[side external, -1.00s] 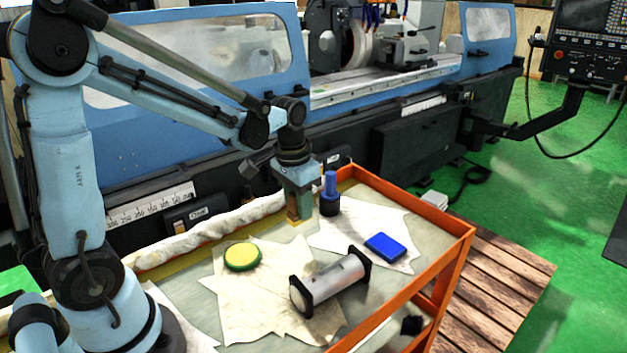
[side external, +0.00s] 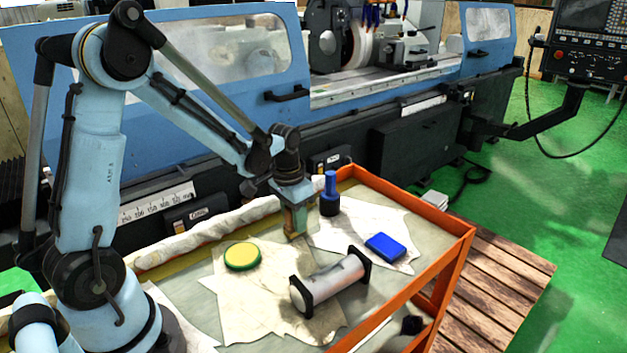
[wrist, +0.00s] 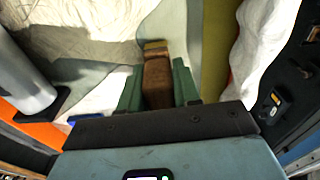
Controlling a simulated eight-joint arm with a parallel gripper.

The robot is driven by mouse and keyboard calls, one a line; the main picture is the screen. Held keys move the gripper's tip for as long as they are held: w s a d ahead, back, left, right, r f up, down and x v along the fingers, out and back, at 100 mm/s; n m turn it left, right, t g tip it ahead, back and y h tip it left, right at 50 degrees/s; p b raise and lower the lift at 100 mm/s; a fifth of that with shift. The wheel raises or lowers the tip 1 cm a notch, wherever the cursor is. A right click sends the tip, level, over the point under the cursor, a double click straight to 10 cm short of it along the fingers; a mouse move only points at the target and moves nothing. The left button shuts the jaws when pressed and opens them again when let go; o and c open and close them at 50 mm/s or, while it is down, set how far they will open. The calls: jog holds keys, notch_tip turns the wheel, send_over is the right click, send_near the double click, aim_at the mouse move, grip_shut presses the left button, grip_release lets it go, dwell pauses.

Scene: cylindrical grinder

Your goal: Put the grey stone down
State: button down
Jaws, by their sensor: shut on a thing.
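My gripper (side external: 294,222) is shut on a brown block with a yellowish end (wrist: 157,80). The block sits between the two green fingers in the wrist view and points down. It looks brown rather than grey, and I make out no other grey stone. In the side view my gripper is low over the cart top, behind the grey cylinder with black end plates (side external: 330,281) and left of the blue-and-black upright tool (side external: 329,195). I cannot tell whether the block touches the surface.
The orange-edged cart (side external: 440,250) carries pale cloths (side external: 265,300), a yellow-and-green round tin (side external: 242,256) and a blue box (side external: 386,246). A rolled white cloth (side external: 205,236) lies along the back edge. The blue grinder (side external: 230,70) stands behind.

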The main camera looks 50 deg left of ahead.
jog(key=shift+f, duration=0.1)
jog(key=c, duration=0.8)
grip_release()
jog(key=r, duration=0.8)
jog(key=s+r, duration=0.1)
jog(key=r, duration=0.3)
jog(key=shift+r, duration=0.1)
jog(key=shift+s+d+r, duration=0.15)
jog(key=shift+d, duration=0.05)
jog(key=s+d+t, duration=0.6)
jog(key=s+d, duration=0.1)
jog(key=d, duration=0.1)
jog(key=shift+s, duration=0.3)
jog(key=shift+d, duration=0.1)
